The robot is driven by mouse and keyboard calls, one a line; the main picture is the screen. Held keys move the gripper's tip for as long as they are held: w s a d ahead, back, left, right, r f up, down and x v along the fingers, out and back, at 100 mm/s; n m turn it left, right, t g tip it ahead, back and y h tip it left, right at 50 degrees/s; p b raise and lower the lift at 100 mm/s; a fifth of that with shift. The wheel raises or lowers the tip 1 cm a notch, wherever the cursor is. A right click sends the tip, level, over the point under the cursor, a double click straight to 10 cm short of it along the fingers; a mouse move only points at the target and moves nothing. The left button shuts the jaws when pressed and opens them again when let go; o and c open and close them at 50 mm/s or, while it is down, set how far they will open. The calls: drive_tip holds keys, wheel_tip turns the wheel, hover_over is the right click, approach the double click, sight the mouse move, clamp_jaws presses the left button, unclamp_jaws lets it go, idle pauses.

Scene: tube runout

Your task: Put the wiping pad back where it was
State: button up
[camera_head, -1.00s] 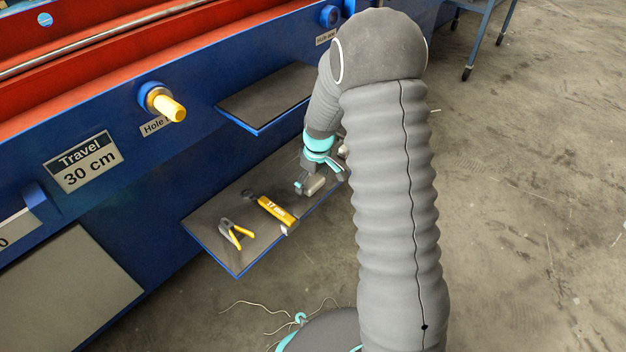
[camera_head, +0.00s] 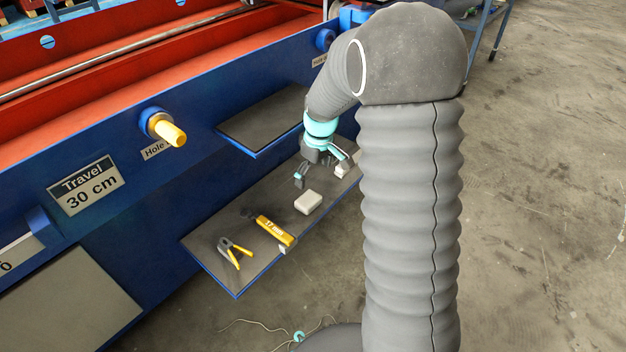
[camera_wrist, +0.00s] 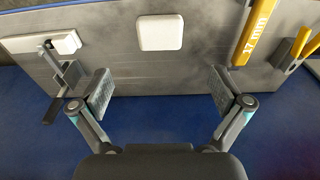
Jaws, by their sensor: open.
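The wiping pad (camera_head: 308,202), a pale rounded block, lies flat on the lower dark shelf (camera_head: 205,243). It also shows in the wrist view (camera_wrist: 160,32), at the top middle, beyond and between my fingers. My gripper (camera_head: 318,178) hangs above the shelf just behind the pad, apart from it. In the wrist view my gripper (camera_wrist: 160,92) has its two fingers spread wide with nothing between them.
A yellow tool marked 17 mm (camera_head: 275,231) and yellow-handled pliers (camera_head: 234,253) lie left of the pad. A white block with a grey metal part (camera_wrist: 62,48) sits on its other side. An upper shelf (camera_head: 265,115) juts from the blue machine.

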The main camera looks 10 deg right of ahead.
drive_tip(key=s+r+m+t, duration=0.3)
drive_tip(key=s+r+m, duration=0.2)
drive_tip(key=s+r, duration=1.35)
drive_tip(key=s+m+t, duration=0.1)
drive_tip(key=s+m, duration=0.1)
drive_tip(key=s, duration=0.9)
drive_tip(key=shift+a+r+h, duration=0.15)
drive_tip(key=shift+a+h, duration=0.15)
drive_tip(key=shift+h, duration=0.1)
